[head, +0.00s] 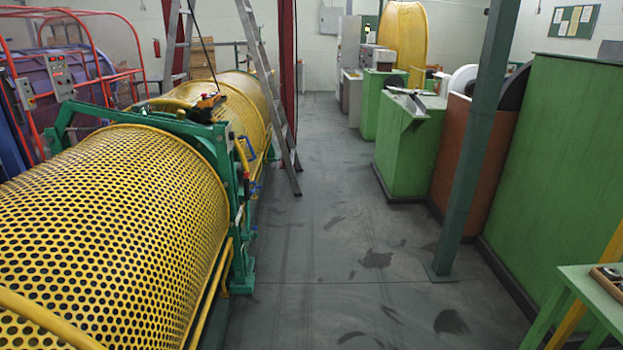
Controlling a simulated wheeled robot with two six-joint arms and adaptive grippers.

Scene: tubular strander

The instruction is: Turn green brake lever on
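A green frame (203,132) stands between two yellow perforated guards of the strander at the left of the head view. Several small parts sit on and beside this frame, but I cannot tell which one is the green brake lever, or its position. An orange and black part (209,100) sits on top of the machine near the frame. Blue parts (252,158) show on the machine's aisle side. Neither of my grippers is in view.
A grey floor aisle (320,220) runs clear along the machine. A green post (470,150) and green cabinets (560,170) line the right side. A green table (585,285) stands at the lower right.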

